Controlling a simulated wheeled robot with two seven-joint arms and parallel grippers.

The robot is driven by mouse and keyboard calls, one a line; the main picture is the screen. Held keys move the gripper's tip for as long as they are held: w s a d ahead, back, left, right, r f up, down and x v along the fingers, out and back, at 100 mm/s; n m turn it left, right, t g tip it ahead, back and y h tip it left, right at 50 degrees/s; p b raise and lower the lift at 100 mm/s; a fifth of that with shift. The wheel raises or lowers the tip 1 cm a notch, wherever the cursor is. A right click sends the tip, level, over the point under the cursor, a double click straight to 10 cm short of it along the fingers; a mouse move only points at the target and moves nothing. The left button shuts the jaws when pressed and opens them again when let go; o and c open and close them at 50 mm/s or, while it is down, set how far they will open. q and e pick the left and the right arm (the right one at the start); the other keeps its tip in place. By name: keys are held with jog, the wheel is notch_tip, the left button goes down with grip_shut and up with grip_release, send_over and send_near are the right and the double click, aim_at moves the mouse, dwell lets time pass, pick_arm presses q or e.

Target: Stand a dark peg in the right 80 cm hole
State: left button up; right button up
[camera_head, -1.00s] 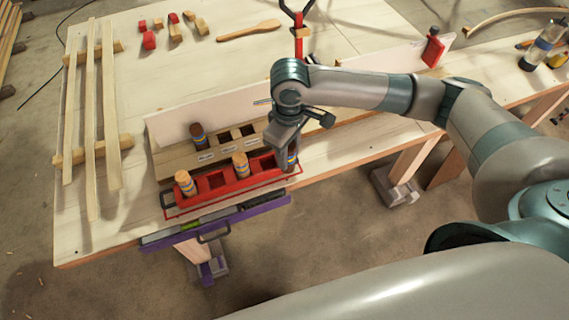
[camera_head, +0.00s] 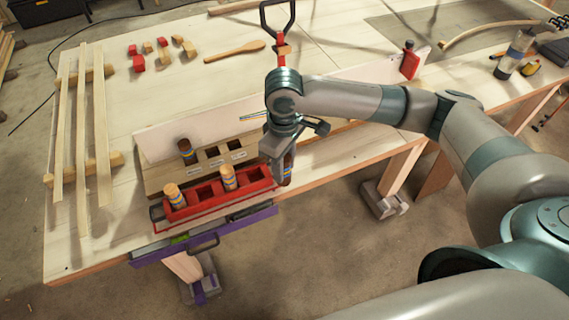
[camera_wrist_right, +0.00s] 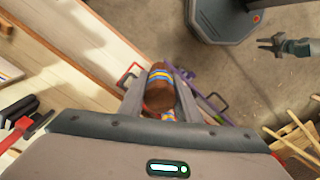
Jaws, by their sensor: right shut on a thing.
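My right gripper (camera_head: 278,172) is shut on a dark peg (camera_head: 287,168) with blue and yellow bands, at the right end of the red tray (camera_head: 215,207). The peg's brown end shows between the fingers in the right wrist view (camera_wrist_right: 159,97). I cannot tell whether its lower end is inside the tray. Two light banded pegs (camera_head: 173,196) and (camera_head: 228,178) stand in the tray. Behind it is a brown hole board (camera_head: 165,180) with small labels; another dark peg (camera_head: 186,150) stands at its left, with open square holes to the right. A small grey gripper (camera_wrist_right: 285,46), apparently my left, shows in the wrist view.
A pale upright board (camera_head: 160,142) stands behind the hole board. Long laths (camera_head: 80,120) lie at the left. The table's front edge is close to the tray.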

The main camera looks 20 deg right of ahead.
jog(key=shift+s+f+b, duration=0.15)
jog(key=shift+f+b, duration=0.15)
jog(key=shift+f, duration=0.05)
jog(key=s+d+f+m+b, duration=0.1)
jog(key=s+f+m+b, duration=0.2)
jog(key=f+b, duration=0.4)
jog(key=s+d+f+m+b, duration=0.1)
jog(key=s+f+m+b, duration=0.3)
jog(key=f+b, duration=0.4)
notch_tip(320, 180, down, 4)
jog(key=shift+s+f, duration=0.15)
jog(key=shift+s, duration=0.65)
jog(key=shift+w+a, duration=0.1)
jog(key=shift+a, duration=0.1)
